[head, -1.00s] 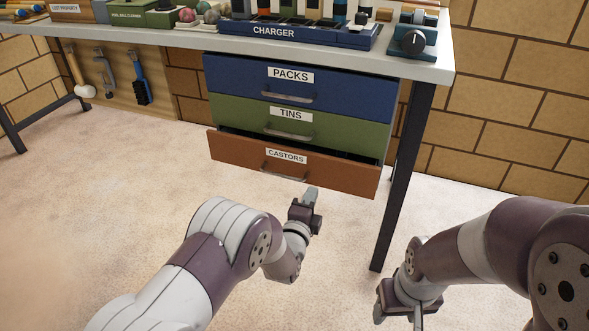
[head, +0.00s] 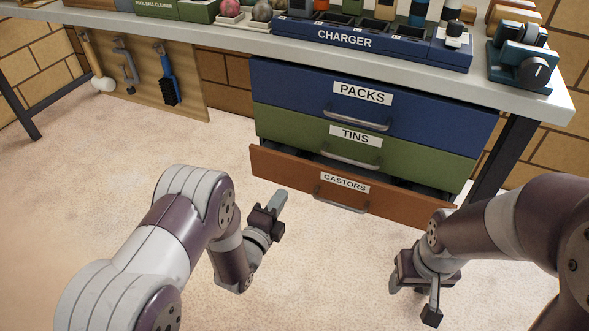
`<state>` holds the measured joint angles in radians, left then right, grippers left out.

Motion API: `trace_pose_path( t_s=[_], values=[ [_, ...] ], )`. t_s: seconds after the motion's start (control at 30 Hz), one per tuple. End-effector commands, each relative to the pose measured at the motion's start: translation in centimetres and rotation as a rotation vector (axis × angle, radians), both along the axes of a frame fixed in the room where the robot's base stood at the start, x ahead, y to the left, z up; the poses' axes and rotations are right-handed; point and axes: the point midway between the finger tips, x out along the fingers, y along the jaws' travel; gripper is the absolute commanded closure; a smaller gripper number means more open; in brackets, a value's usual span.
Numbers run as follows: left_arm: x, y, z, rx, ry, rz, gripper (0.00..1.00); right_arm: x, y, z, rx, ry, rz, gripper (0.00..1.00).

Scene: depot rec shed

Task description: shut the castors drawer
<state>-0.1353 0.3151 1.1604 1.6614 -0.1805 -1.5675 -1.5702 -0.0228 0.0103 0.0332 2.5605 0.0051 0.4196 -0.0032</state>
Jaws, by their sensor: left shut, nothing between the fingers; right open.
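The castors drawer (head: 290,176) is the brown bottom drawer under the bench. It stands open, pulled out past the drawers above, with a dark gap behind its front. Its label reads CASTORS and a grey bar handle (head: 340,205) sits below the label. My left gripper (head: 277,203) is shut and empty, in front of and below the left half of the drawer front, apart from it as far as I can tell. My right gripper (head: 412,304) is open and empty, low in front of the drawer's right end. My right arm overlaps the right edge of that front.
Above it are the green TINS drawer (head: 290,126) and the blue PACKS drawer (head: 290,92), both flush. The bench top (head: 225,38) holds a charger (head: 300,28) and other items. A dark bench leg (head: 508,150) stands right of the drawers. The floor in front is clear.

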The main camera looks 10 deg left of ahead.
Motion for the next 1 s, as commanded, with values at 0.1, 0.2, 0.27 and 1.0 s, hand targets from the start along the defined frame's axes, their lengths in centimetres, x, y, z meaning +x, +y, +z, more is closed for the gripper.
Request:
trace_pose_path(
  t_s=[0.1, 0.2, 0.27, 1.0],
  values=[
    [2.5, -0.8, -0.4, -0.001, -0.003, 0.001, 1.00, 0.0, 0.0, -1.3, 0.000, 0.000, 0.000, 0.42],
    [4.6, -1.5, -0.4, 0.000, -0.002, 0.000, 1.00, 0.0, 0.0, -2.1, 0.000, 0.000, 0.000, 0.42],
    [5.8, -1.9, -0.4, 0.000, -0.002, 0.000, 1.00, 0.0, 0.0, -2.5, 0.000, 0.000, 0.000, 0.42],
    [10.1, -3.3, -0.1, 0.000, 0.001, 0.002, 1.00, 0.0, 0.0, -4.0, 0.000, 0.000, 0.000, 0.42]
  ],
)
